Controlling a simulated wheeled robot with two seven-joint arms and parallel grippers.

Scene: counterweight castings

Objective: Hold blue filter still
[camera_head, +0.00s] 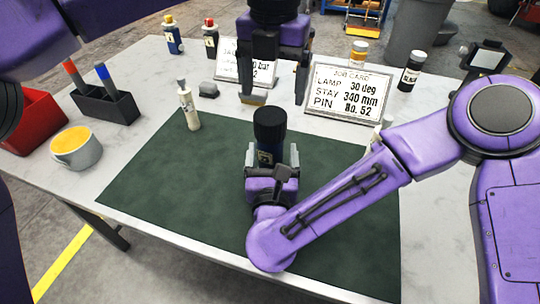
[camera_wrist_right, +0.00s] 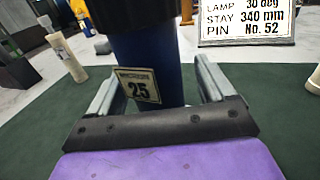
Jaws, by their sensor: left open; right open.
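The blue filter (camera_head: 265,156), a dark blue cylinder with a black cap, stands upright on the dark green mat (camera_head: 160,180). In the right wrist view the filter (camera_wrist_right: 150,65) carries a tag reading 25. My right gripper (camera_wrist_right: 158,90) is open, with one finger on each side of the filter; whether they touch it I cannot tell. In the head view the right gripper (camera_head: 270,155) reaches it from the front. My left gripper (camera_head: 275,90) is open, fingers pointing down, behind the filter near the mat's back edge and apart from it.
A job card (camera_head: 348,92) and another card (camera_head: 230,60) stand at the back. A pale bottle (camera_head: 189,106) stands on the mat's back left. A yellow-filled cup (camera_head: 76,148), marker holder (camera_head: 105,104) and red bin (camera_head: 32,120) are at left. The mat's left part is clear.

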